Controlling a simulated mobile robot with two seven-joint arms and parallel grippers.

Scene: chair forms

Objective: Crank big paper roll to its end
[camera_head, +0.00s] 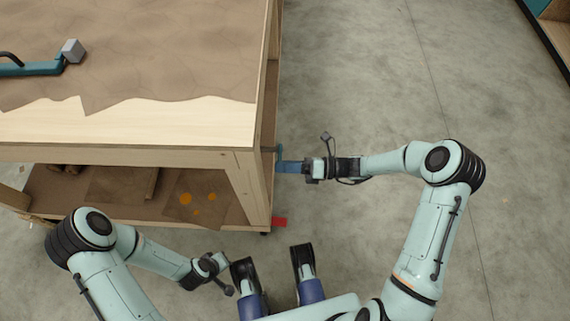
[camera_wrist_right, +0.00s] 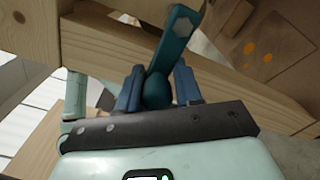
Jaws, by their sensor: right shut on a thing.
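A teal crank (camera_head: 279,153) sticks out from the right side of the wooden workbench. In the right wrist view its arm (camera_wrist_right: 180,38) slants up from the jaws to a hex-shaped end. My right gripper (camera_head: 284,167) is shut on the crank's handle, with its blue fingers (camera_wrist_right: 157,88) on either side of the round teal grip. Brown paper (camera_head: 150,50) with a torn front edge covers most of the bench top. The paper roll cannot be made out. My left gripper (camera_head: 215,272) is low in front of the bench, and its fingers are not clear.
The wooden bench (camera_head: 130,127) has a lower shelf with an orange-spotted brown sheet (camera_head: 200,187). A teal tool (camera_head: 32,68) with a grey block lies on the paper. A red piece (camera_head: 279,222) is by the bench leg. The concrete floor (camera_head: 370,60) at right is clear.

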